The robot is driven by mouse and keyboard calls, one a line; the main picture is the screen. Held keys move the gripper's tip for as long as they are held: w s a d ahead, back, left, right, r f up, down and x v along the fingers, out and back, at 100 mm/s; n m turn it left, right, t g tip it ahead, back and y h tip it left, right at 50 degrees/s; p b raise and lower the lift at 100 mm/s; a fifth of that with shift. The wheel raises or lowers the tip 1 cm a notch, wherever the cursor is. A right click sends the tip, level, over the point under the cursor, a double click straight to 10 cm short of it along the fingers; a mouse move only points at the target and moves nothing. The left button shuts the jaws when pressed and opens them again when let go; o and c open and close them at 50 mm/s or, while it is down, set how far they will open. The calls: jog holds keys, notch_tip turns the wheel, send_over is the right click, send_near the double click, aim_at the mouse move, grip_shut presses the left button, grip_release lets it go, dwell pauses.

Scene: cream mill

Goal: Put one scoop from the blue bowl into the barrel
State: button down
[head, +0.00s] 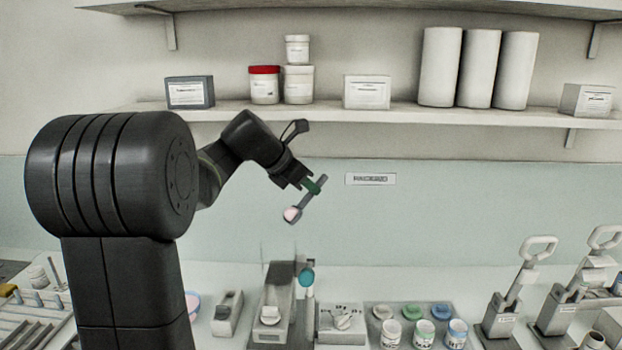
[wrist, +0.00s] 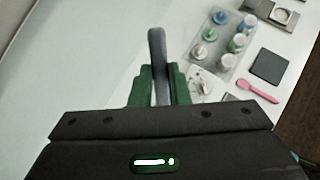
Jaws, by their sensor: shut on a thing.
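My gripper (head: 312,184) is raised above the bench, its green fingertips shut on the handle of a grey scoop (head: 300,206). The scoop hangs down to the left, and its bowl end shows a pale pink load. In the wrist view the grey scoop handle (wrist: 158,55) stands between the green fingers (wrist: 158,87); its bowl end is not seen there. A bowl with a bluish rim and pink contents (head: 193,301) is mostly hidden behind my arm. A grey mill (head: 273,304) with a teal knob stands below the scoop; I cannot tell which part is the barrel.
A small grey device (head: 227,313), a white panel with a dial (head: 342,322) and a tray (head: 372,311) of jars with coloured lids stand along the bench. A pink spoon (wrist: 257,91) lies near the jars.

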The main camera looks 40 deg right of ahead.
aim_at(307, 199)
jog(key=shift+s+a+f, duration=0.15)
jog(key=shift+f, duration=0.4)
jog(key=shift+f+b, duration=1.4)
jog(key=shift+f, duration=0.4)
jog(key=shift+d+r+p, duration=0.15)
jog(key=shift+d+p, duration=0.05)
jog(key=shift+p, duration=0.25)
jog(key=shift+d, duration=0.1)
jog(key=shift+d+r+p, duration=0.1)
jog(key=shift+r+p, duration=0.8)
jog(key=shift+p, duration=0.1)
jog(key=shift+r, duration=2)
